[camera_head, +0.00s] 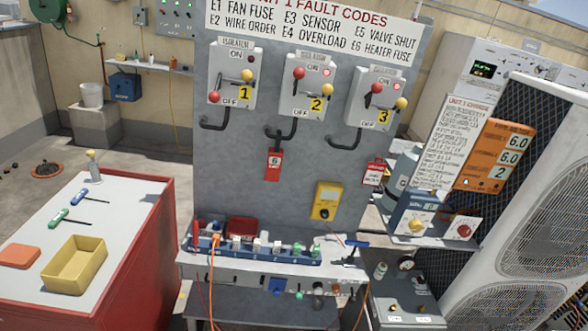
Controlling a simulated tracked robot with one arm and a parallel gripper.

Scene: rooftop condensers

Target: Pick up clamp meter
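A yellow meter (325,201) with a dark round dial is against the lower part of the grey panel, right of centre. It is the only hand-held meter I can make out. I cannot tell clamp jaws on it at this size. It stands upright, just above the back of a narrow shelf (215,270), and thin leads show below it. My gripper is not in view.
A blue rack (255,250) fills the shelf, with an orange cable (212,275) hanging down. A red cabinet (140,250) with a yellow tray (75,265) stands left; a condenser (505,225) stands right.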

